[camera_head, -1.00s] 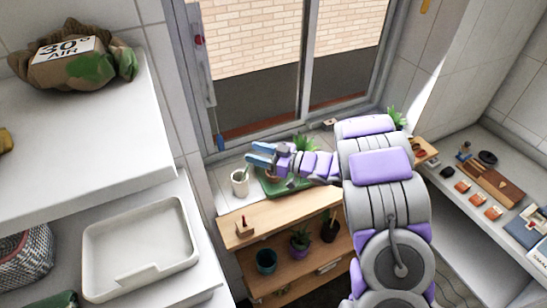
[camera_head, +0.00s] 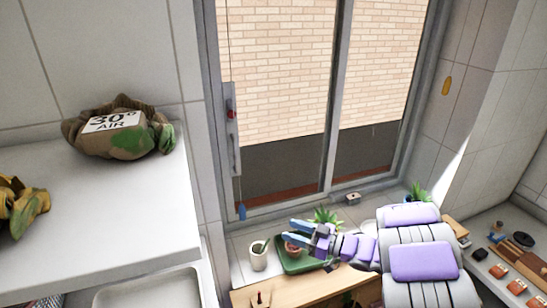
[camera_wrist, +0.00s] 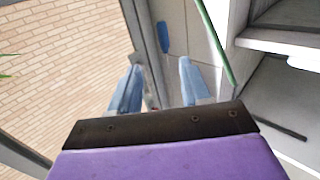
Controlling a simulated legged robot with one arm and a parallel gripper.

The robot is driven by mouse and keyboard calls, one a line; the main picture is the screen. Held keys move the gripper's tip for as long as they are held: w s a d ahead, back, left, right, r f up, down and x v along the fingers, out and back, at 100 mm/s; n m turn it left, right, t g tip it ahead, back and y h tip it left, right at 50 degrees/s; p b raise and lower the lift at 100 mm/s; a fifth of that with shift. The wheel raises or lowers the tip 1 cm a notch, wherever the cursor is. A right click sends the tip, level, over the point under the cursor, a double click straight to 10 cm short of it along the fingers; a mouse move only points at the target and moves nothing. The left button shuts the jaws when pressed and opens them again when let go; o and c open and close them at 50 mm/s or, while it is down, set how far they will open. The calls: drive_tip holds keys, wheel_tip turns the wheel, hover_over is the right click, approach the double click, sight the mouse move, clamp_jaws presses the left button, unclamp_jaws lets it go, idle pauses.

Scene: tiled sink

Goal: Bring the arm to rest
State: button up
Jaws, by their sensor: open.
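My gripper (camera_head: 298,238) is open, its blue fingers pointing left above the green tray (camera_head: 285,262) on the windowsill. My purple and grey arm reaches in from the lower right. In the wrist view my gripper (camera_wrist: 160,82) shows its two blue fingers spread apart with nothing between them. A potted plant (camera_head: 325,217) stands behind the gripper, and the fingers partly cover a terracotta pot (camera_head: 294,250). I cannot tell whether the gripper touches the pot.
A white cup (camera_head: 258,258) stands left of the tray. The window (camera_head: 290,90) rises behind. A white shelf (camera_head: 110,215) with a camouflage bundle (camera_head: 118,128) is at left. At right, a counter holds small orange items (camera_head: 498,271).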

drive_tip(key=w+d+r+m+t+h+b, duration=0.1)
drive_tip(key=w+d+m+t+h+b, duration=0.3)
drive_tip(key=w+d+h, duration=0.5)
drive_tip(key=s+d+r+m+g+h+b, duration=0.25)
drive_tip(key=s+d+m+h, duration=0.35)
drive_tip(key=s+d+h, duration=0.55)
drive_tip(key=s+a+f+g+y+b, duration=0.1)
drive_tip(key=s+a+f+g, duration=0.2)
drive_tip(key=s, duration=1)
drive_tip(key=s+a+f+m+g+y+b, duration=0.1)
drive_tip(key=s+a+g, duration=0.4)
drive_tip(key=s, duration=0.8)
drive_tip(key=s+a+f+m+g+y+b, duration=0.1)
drive_tip(key=s+a+f+g+y+b, duration=0.2)
drive_tip(key=s+a, duration=0.6)
drive_tip(key=s+f+g, duration=0.1)
drive_tip(key=s, duration=0.3)
drive_tip(key=shift+a+f, duration=0.35)
